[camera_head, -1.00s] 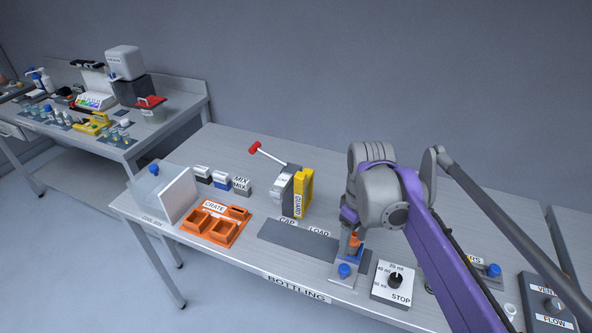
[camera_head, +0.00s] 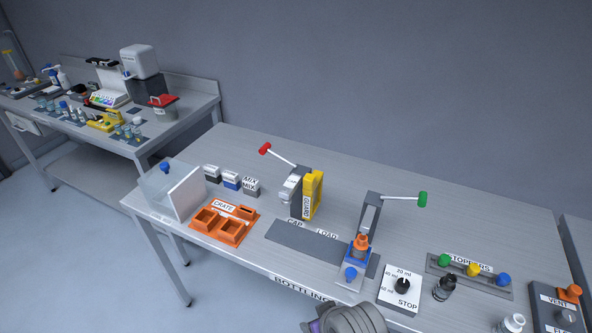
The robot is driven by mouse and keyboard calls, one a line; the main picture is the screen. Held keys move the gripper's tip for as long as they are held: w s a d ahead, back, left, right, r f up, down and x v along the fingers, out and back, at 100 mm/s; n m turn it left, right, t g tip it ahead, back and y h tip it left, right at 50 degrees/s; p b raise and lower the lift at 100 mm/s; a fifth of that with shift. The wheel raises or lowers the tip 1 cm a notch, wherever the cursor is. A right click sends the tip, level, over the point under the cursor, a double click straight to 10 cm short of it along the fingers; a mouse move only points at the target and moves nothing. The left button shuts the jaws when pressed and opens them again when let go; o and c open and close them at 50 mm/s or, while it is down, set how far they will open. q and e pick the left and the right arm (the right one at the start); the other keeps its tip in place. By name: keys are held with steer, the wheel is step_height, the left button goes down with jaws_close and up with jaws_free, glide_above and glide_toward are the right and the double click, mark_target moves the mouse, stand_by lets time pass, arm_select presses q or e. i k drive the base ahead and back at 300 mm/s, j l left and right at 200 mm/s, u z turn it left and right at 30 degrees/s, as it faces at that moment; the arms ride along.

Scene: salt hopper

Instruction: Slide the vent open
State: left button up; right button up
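A dark grey box (camera_head: 541,288) labelled VENT stands at the right end of the bottling table, partly cut off by the bottom edge. An orange slider or tab (camera_head: 570,292) sits at its upper right, beside the VENT label. A grey knob (camera_head: 565,317) is below the label; the lower label is cut off. I cannot tell from this view whether the vent is open. A grey and purple part of my arm shows at the bottom edge, but no gripper fingers are visible. Neither of my grippers is in view.
Left of the box are a rack of coloured stoppers (camera_head: 428,264), a dark bottle (camera_head: 445,288), a white container (camera_head: 512,323) and a dial box (camera_head: 389,300). A green-handled press (camera_head: 370,215) stands further left. The table behind the stoppers is clear.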

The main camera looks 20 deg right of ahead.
mark_target(571, 295)
steer(key=l+z, duration=0.15)
steer(key=z, duration=0.2)
steer(key=k+l+z, duration=0.1)
steer(key=z, duration=0.3)
steer(key=l+z, duration=0.2)
steer(key=z, duration=1.95)
